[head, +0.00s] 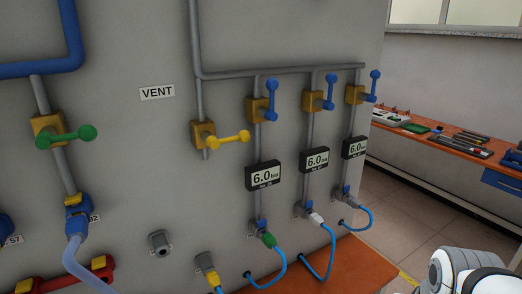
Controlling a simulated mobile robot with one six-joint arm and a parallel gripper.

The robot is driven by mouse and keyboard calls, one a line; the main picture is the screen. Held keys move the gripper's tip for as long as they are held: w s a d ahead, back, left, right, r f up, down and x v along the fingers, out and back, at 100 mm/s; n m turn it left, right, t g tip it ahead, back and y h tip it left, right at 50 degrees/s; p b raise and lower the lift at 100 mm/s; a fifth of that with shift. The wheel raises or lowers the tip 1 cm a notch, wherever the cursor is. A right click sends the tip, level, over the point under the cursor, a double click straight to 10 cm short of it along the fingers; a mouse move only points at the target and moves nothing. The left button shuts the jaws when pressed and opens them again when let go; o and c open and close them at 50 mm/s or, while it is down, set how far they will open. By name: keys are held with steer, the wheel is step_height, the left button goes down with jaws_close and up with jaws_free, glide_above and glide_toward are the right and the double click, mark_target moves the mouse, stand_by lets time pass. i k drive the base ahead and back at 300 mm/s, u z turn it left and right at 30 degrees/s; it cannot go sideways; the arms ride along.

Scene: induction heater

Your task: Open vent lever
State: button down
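A yellow lever (228,138) sits on a brass-coloured valve body (203,136) on the grey wall panel, right of and below the VENT label (157,92). The lever points right, roughly level, across its vertical grey pipe. The pipe ends just below the valve. A white and grey rounded part, probably of my arm, shows at the lower right corner, well apart from the lever. My gripper is not in view.
Right of the yellow lever, several blue levers (272,99) point up on brass valves, above gauges (263,176) reading 6.0 bar. A green lever (66,137) is at left. Blue hoses (272,284) curve out low on the panel. An orange workbench (440,140) stands at right; floor lies between.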

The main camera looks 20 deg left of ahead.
mark_target(244, 136)
steer(key=z, duration=0.05)
steer(key=k, duration=0.5)
steer(key=u, duration=1.1)
steer(key=i, duration=0.5)
